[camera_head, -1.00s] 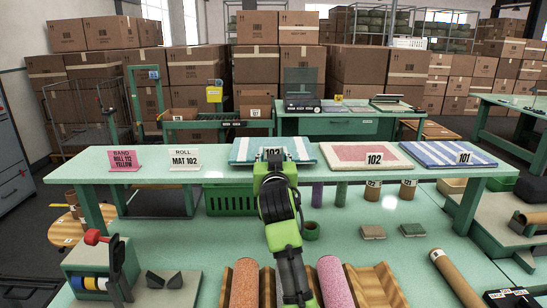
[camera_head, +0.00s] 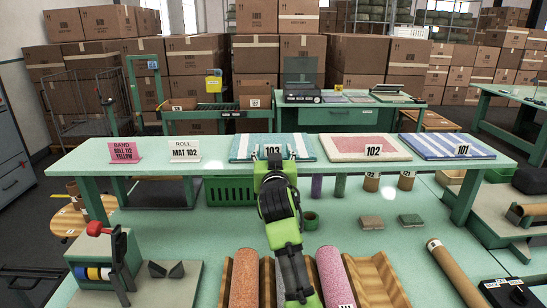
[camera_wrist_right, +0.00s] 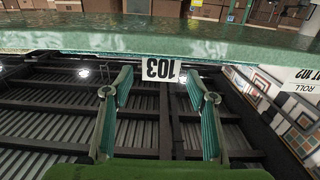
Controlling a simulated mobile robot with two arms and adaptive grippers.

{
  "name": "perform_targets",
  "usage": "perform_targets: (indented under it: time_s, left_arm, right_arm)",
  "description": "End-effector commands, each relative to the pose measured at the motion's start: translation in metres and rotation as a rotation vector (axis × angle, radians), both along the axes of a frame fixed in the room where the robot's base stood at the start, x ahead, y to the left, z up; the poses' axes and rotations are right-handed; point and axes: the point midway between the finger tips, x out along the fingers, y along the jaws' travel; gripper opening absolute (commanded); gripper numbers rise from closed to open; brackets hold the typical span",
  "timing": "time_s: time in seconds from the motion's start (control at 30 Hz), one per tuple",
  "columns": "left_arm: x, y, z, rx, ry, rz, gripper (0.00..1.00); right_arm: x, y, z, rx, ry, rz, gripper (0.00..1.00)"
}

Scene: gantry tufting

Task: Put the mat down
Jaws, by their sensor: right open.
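The blue-green and white striped mat with label 103 (camera_head: 243,148) lies on the long green shelf (camera_head: 340,170), at the left of two other mats. My right gripper (camera_head: 273,155) is at the mat's front edge, just below its label. In the right wrist view the fingers (camera_wrist_right: 157,85) are spread apart with nothing between them, and the upside-down 103 label (camera_wrist_right: 161,69) shows beyond the tips. Whether a fingertip touches the mat's edge I cannot tell. My left gripper is not in view.
The pink-and-white mat 102 (camera_head: 350,147) and blue striped mat 101 (camera_head: 430,146) lie to the right on the shelf. The pink BAND card (camera_head: 124,151) and white ROLL card (camera_head: 185,151) stand at left. Rolls (camera_head: 335,272) lie in a wooden cradle below.

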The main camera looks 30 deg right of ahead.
Motion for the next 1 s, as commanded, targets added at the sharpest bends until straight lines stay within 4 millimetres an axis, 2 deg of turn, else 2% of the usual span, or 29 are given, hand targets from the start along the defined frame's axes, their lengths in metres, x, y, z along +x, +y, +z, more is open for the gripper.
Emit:
perform_targets:
  time_s: [0.17, 0.6, 0.8, 1.0]
  left_arm:
    - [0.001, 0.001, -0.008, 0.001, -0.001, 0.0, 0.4]
    - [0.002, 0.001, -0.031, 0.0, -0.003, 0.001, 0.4]
    - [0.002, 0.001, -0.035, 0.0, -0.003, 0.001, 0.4]
    - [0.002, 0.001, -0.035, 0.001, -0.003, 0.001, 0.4]
  right_arm:
    - [-0.015, 0.01, -0.001, 0.002, -0.003, 0.001, 0.52]
    - [-0.084, 0.053, -0.001, 0.001, -0.003, 0.002, 0.52]
    - [-0.1, 0.062, 0.001, 0.001, -0.003, 0.001, 0.52]
    - [-0.102, 0.063, 0.001, 0.0, 0.0, 0.0, 0.52]
